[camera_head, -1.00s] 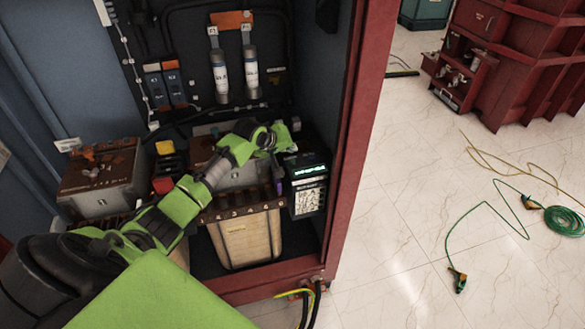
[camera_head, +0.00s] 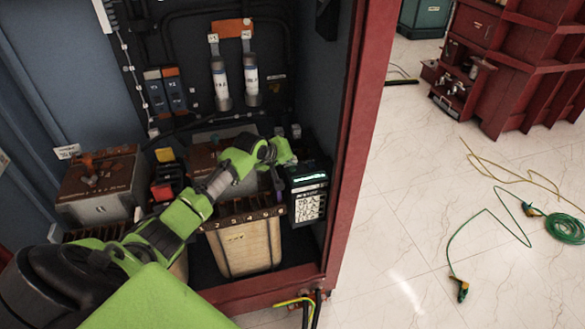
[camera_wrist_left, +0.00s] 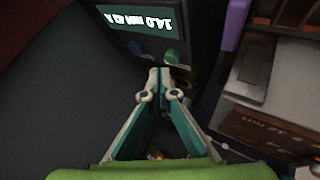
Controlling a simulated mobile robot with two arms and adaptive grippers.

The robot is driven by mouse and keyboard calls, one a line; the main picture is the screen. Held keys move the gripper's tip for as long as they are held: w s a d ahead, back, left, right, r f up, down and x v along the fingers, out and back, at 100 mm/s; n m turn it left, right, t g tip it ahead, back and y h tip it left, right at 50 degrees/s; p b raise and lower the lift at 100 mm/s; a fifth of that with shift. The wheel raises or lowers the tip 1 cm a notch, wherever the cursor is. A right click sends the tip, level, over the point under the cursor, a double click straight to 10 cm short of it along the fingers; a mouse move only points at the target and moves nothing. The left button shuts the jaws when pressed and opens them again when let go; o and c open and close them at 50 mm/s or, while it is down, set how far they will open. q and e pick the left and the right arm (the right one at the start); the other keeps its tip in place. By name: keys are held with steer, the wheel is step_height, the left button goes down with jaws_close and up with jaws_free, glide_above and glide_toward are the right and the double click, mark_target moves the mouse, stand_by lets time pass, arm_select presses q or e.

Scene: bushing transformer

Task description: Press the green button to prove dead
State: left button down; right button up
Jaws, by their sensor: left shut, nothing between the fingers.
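The black tester (camera_head: 308,190) with a lit display (camera_head: 310,178) and a white label stands at the right inside the red-framed cabinet. In the left wrist view its lit display (camera_wrist_left: 152,20) appears upside down. A green button (camera_wrist_left: 172,57) shows beside the display, just beyond my left fingertips. My left gripper (camera_head: 287,158) reaches to the tester's top left edge. In the left wrist view the left gripper (camera_wrist_left: 161,76) is shut and empty, its tips very close to the green button; I cannot tell whether they touch. My right gripper is not in view.
A tan box (camera_head: 240,245) with a numbered top stands left of the tester. The cabinet's red post (camera_head: 352,130) rises close on the right. Two grey cylinders (camera_head: 220,85) hang on the back panel. A green cable (camera_head: 565,228) lies on the floor at right.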

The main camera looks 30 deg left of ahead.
mark_target(291, 169)
arm_select(q)
steer(key=shift+f, duration=0.1)
stand_by(0.6)
steer(key=shift+f, duration=0.25)
steer(key=shift+f, duration=0.6)
stand_by(0.5)
stand_by(0.4)
steer(key=shift+r+p, duration=0.95)
steer(key=shift+p, duration=0.1)
step_height(291, 169, up, 5)
steer(key=p, duration=0.5)
